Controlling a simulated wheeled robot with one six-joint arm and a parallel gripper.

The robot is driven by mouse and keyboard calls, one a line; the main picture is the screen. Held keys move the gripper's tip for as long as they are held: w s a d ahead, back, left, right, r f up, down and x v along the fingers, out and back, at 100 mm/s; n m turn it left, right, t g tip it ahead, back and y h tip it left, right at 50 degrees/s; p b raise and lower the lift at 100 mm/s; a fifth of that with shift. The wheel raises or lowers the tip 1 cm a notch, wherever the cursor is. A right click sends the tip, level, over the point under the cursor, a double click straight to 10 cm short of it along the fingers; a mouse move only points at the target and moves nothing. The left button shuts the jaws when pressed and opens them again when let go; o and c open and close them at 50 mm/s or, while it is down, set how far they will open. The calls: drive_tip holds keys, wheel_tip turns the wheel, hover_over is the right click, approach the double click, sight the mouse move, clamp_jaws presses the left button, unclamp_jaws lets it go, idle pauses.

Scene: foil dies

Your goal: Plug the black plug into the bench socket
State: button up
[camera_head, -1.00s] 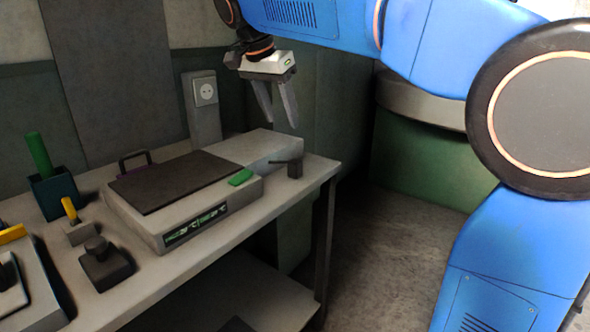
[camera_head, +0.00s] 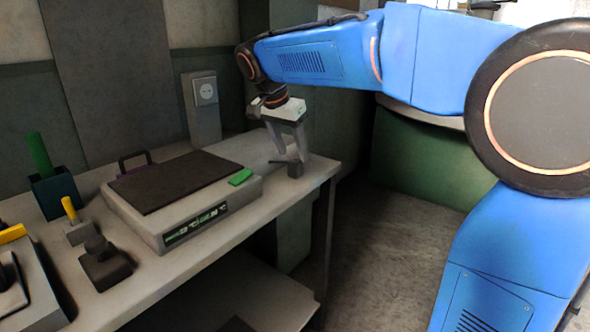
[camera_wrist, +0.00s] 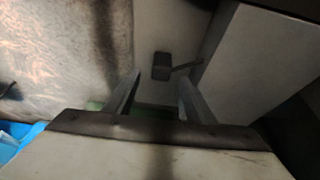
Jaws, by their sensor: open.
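The black plug (camera_head: 294,170) is a small dark block with a thin stub out to one side. It stands on the bench (camera_head: 319,178) near its right end. In the wrist view the plug (camera_wrist: 161,66) lies just beyond the fingertips, roughly in line with the gap between them. My gripper (camera_head: 289,155) points down close over the plug, its fingers apart; it also shows in the wrist view (camera_wrist: 159,78). Whether a finger touches the plug I cannot tell.
A grey machine with a dark top plate (camera_head: 180,182) and a green button (camera_head: 240,177) fills the bench left of the plug. A teal holder (camera_head: 58,193) with a green handle, a yellow-handled piece (camera_head: 70,210) and a dark knobbed block (camera_head: 105,266) stand further left.

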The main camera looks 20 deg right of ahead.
sight(295, 160)
drive_tip(key=shift+x, duration=2.65)
drive_tip(key=shift+a, duration=0.15)
drive_tip(key=c, duration=1.1)
